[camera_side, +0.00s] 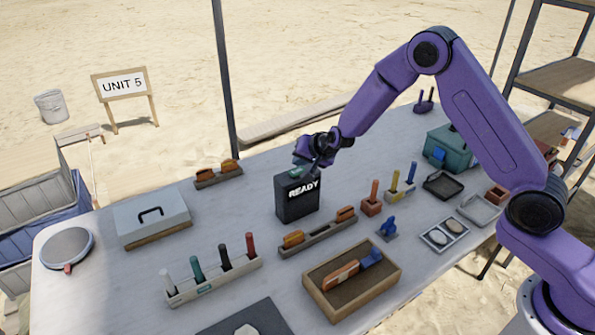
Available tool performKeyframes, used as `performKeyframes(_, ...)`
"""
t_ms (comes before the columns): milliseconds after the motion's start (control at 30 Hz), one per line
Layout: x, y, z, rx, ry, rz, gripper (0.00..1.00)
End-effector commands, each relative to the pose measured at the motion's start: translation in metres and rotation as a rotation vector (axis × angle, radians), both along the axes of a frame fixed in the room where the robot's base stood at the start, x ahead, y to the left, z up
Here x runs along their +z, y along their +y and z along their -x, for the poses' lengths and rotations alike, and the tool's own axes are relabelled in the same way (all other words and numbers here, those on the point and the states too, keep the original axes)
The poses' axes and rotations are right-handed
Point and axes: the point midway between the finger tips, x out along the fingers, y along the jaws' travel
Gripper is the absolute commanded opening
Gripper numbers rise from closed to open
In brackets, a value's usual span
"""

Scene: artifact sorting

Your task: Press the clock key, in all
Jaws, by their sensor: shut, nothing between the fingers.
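A dark box with the word READY on its front (297,201) stands upright near the middle of the table. A small green piece (296,172) shows on its top; I cannot tell whether it is the clock key. My gripper (302,164) is shut and empty, right at the top of this box. I cannot tell whether the fingertips touch the green piece, and the gripper partly hides the box top.
Close around the box are a long rack (318,236) in front, a small rack (217,178) behind left, and a lidded grey case (150,222) at left. A wooden tray (388,285), a rack of coloured handles (212,284) and a teal box (450,155) also stand on the table.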

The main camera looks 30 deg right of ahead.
Motion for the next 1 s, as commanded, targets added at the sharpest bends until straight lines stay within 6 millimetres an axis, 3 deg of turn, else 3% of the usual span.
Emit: performKeyframes(1000, -0.0084, -0.0001, -0.0001, 0.001, 0.000, 0.001, 0.00)
